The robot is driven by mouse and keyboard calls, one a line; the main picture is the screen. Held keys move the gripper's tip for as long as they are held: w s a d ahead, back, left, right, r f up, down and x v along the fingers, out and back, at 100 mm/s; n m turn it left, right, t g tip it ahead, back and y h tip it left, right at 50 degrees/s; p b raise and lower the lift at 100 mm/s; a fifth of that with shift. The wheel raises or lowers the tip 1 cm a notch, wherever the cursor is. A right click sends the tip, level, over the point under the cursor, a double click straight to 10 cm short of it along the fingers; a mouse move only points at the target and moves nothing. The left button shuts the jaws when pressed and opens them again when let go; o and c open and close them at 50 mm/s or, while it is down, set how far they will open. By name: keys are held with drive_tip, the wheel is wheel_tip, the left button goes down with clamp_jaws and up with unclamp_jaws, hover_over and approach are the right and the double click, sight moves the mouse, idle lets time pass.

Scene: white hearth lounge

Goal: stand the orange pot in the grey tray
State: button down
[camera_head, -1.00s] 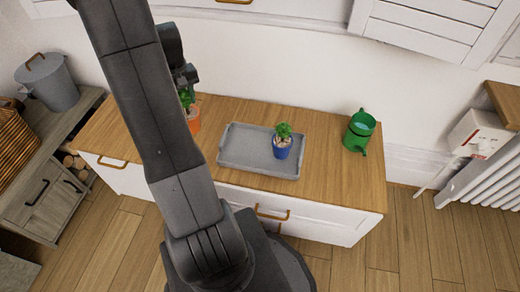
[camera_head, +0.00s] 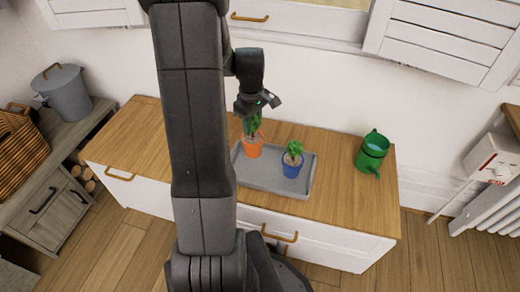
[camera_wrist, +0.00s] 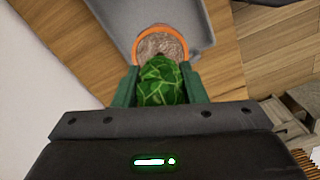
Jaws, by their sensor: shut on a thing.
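The orange pot (camera_head: 252,146) with a green plant is at the left part of the grey tray (camera_head: 262,185) in the head view. It looks upright; whether its base touches the tray I cannot tell. My gripper (camera_head: 258,104) is above it, shut on the plant. In the wrist view the green leaves (camera_wrist: 160,82) sit between my two fingers (camera_wrist: 157,88), with the orange rim (camera_wrist: 205,32) and brown soil beyond. The grey tray also shows there (camera_wrist: 122,20). A blue pot (camera_head: 291,166) with a plant stands in the tray, right of the orange pot.
A green watering can (camera_head: 372,152) stands on the wooden cabinet top (camera_head: 335,200) to the right of the tray. The white wall is close behind. A grey lidded bin (camera_head: 64,92) and a wicker basket (camera_head: 18,145) are at the far left. My arm hides part of the cabinet.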

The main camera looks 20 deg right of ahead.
sight(253, 137)
drive_tip(key=shift+f+b, duration=0.7)
drive_tip(key=shift+f, duration=2.6)
drive_tip(key=shift+f, duration=0.15)
drive_tip(key=c, duration=0.9)
unclamp_jaws()
wheel_tip(253, 137, up, 12)
drive_tip(key=p, duration=0.3)
drive_tip(key=shift+r, duration=0.25)
